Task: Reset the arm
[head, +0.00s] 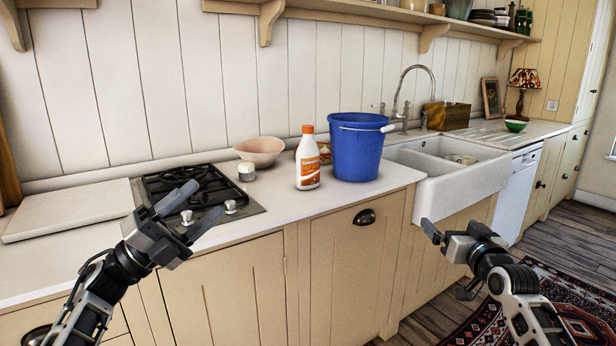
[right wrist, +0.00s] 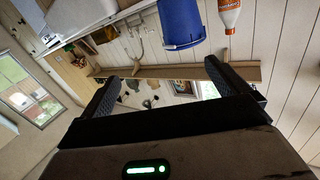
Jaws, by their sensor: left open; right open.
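My left gripper (head: 190,205) is open and empty in the head view, in front of the black hob and above the counter's front edge. My right gripper (head: 447,262) is open and empty in the head view, in front of the lower cupboards below the sink. In the right wrist view, the fingers of my right gripper (right wrist: 170,85) are spread with nothing between them. The picture there is upside down, and the blue bucket and the bottle show beyond the fingers.
On the counter (head: 260,213) stand a blue bucket (head: 357,152), a white bottle with an orange cap (head: 308,165), a pink bowl (head: 260,150) and a hob (head: 165,186). A pale board (head: 70,212) lies at left. The white sink (head: 455,180) is right of the bucket. A patterned rug (head: 470,325) covers the floor.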

